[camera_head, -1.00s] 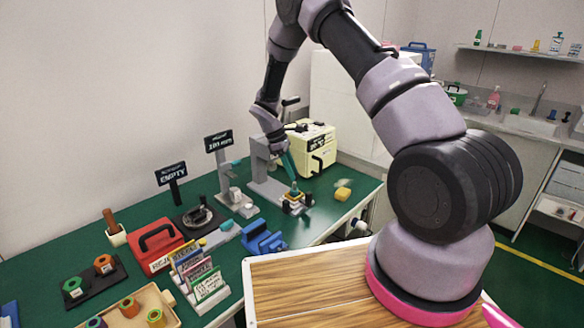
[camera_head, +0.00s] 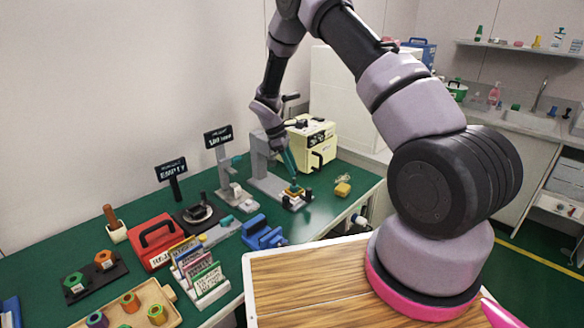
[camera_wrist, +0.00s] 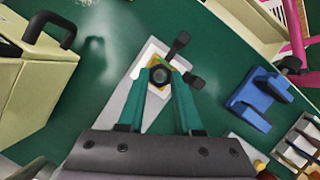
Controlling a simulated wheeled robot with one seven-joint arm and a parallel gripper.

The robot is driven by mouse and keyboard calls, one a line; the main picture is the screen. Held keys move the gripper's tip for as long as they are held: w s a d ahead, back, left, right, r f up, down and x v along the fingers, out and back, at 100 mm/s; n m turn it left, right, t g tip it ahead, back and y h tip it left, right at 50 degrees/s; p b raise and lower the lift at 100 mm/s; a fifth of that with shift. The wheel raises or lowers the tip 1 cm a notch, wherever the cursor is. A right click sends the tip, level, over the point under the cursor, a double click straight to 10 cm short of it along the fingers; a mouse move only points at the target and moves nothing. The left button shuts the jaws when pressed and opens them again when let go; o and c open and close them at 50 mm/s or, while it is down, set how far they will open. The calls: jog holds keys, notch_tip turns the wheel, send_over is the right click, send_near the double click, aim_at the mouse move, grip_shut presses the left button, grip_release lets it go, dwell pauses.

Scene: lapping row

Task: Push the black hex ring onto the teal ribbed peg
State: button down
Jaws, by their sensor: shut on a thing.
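My gripper (camera_wrist: 161,84) has two teal fingers. They are shut on the black hex ring (camera_wrist: 160,69), seen from above at the fingertips in the wrist view. The ring is over a small white and yellow fixture with black knobs (camera_wrist: 179,42). In the head view my gripper (camera_head: 290,164) points down at the same fixture (camera_head: 297,197) on the green bench. The teal ribbed peg is mostly hidden by the ring and fingers. I cannot tell whether the ring is around the peg or just above it.
A cream machine (camera_head: 311,146) stands behind the fixture, and a blue vise-like block (camera_head: 264,235) sits to its left. A yellow block (camera_head: 342,188) lies to its right. A red box (camera_head: 157,241) and a card rack (camera_head: 203,275) are further left.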

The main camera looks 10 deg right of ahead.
aim_at(292, 185)
jog(key=shift+f, duration=2.15)
jog(key=c, duration=0.5)
grip_release()
jog(key=v, duration=1)
jog(key=shift+r, duration=0.4)
jog(key=shift+a, duration=0.15)
